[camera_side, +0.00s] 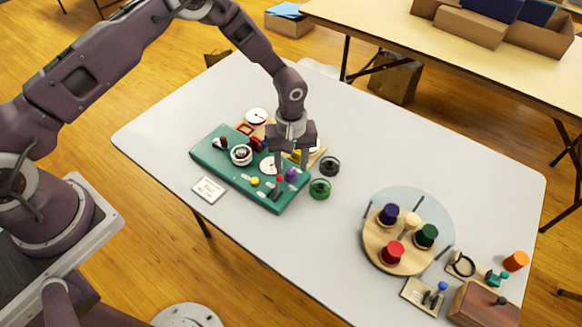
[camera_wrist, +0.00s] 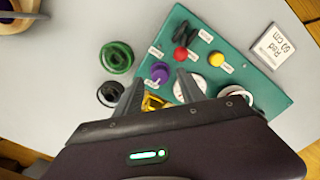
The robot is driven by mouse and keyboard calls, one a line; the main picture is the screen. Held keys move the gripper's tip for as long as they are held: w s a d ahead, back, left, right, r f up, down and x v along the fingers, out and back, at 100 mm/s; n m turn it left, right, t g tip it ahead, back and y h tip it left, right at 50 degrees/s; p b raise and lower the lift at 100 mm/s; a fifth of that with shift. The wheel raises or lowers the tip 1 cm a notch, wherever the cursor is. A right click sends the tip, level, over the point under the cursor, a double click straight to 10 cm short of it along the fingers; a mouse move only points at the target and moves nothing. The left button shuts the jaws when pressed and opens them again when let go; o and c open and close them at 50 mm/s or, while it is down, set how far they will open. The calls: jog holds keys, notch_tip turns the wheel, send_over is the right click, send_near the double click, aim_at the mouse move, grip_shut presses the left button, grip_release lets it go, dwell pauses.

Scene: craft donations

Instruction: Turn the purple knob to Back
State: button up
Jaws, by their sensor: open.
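The purple knob (camera_wrist: 160,72) stands on the teal panel (camera_wrist: 245,62), near the panel's edge, with small white labels around it too small to read. It also shows in the side view as a small purple knob (camera_side: 291,174) at the right end of the panel (camera_side: 215,150). My gripper (camera_side: 293,158) is open above that end of the panel. In the wrist view my gripper's fingers (camera_wrist: 158,88) are spread, with the purple knob just beyond them, between their tips in the picture. I cannot tell whether either finger touches it.
Red (camera_wrist: 180,54) and yellow (camera_wrist: 217,59) knobs and a dark lever (camera_wrist: 183,31) sit close by on the panel. Green (camera_side: 320,188) and black (camera_side: 330,166) round pieces lie beside it. A round board (camera_side: 375,240) with colored spools stands right. The table's front middle is clear.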

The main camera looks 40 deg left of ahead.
notch_tip(320, 180, down, 2)
jog(key=shift+c, duration=0.2)
grip_shut()
